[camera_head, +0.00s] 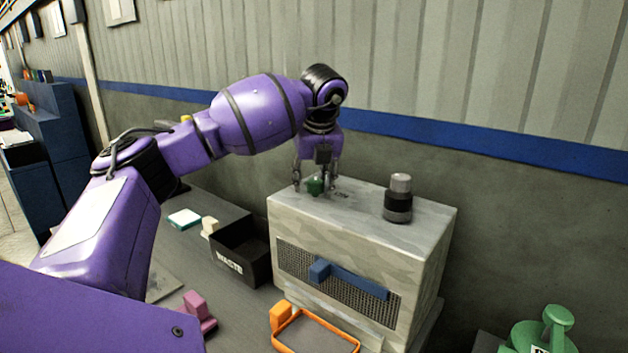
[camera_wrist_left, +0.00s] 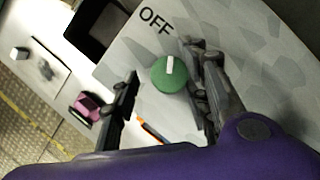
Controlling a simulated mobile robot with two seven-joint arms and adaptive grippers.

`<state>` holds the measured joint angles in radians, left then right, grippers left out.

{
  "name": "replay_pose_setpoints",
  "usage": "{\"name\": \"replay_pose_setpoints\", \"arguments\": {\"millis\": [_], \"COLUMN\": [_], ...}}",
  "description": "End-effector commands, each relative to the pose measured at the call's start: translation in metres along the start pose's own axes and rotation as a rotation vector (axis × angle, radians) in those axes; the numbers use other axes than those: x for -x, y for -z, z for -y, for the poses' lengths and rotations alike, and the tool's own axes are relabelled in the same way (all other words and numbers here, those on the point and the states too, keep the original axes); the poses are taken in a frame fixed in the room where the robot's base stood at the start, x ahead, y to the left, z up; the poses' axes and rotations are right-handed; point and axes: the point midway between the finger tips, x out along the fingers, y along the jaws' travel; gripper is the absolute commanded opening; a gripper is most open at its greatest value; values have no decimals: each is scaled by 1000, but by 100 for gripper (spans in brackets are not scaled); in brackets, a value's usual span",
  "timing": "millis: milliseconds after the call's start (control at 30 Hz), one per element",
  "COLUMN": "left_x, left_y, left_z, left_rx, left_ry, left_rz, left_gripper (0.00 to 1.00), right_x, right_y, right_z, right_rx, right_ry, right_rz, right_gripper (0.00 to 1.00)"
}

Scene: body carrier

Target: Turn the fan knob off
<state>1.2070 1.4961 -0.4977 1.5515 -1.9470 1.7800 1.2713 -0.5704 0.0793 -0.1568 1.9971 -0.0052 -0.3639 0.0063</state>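The green knob (camera_head: 315,186) sits on top of a grey box-shaped fan unit (camera_head: 420,245). In the left wrist view the knob (camera_wrist_left: 172,80) is round with a white pointer mark. The mark points up the picture, roughly toward the black printed word OFF (camera_wrist_left: 157,20). My left gripper (camera_head: 315,184) points down over the unit with its fingers on either side of the knob. In the wrist view its fingers (camera_wrist_left: 164,64) are apart, with a gap on the left; the right finger is very close to the knob, and I cannot tell whether it touches. My right gripper is out of view.
A grey-and-black cylinder (camera_head: 398,199) stands on the unit, right of the knob. A blue handle (camera_head: 350,280) crosses its front grille. A black WASTE bin (camera_head: 243,265), an orange-rimmed tray (camera_head: 318,345) and a pink object (camera_head: 197,308) are nearby. The wall is behind.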

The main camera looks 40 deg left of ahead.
Motion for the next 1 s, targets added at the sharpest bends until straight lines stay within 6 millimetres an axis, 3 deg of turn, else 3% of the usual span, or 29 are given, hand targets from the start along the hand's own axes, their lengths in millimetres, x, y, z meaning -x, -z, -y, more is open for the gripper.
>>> {"name": "replay_pose_setpoints", "arguments": {"millis": [533, 1000], "left_x": [9, 101], "left_y": [0, -1], "left_z": [3, 1], "left_rx": [-2, -1], "left_ry": [8, 7], "left_rz": [1, 2], "left_gripper": [41, 41], "right_x": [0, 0], "right_y": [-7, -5], "right_z": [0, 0], "right_rx": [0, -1], "right_ry": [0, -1], "right_rz": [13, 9], "right_gripper": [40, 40]}}
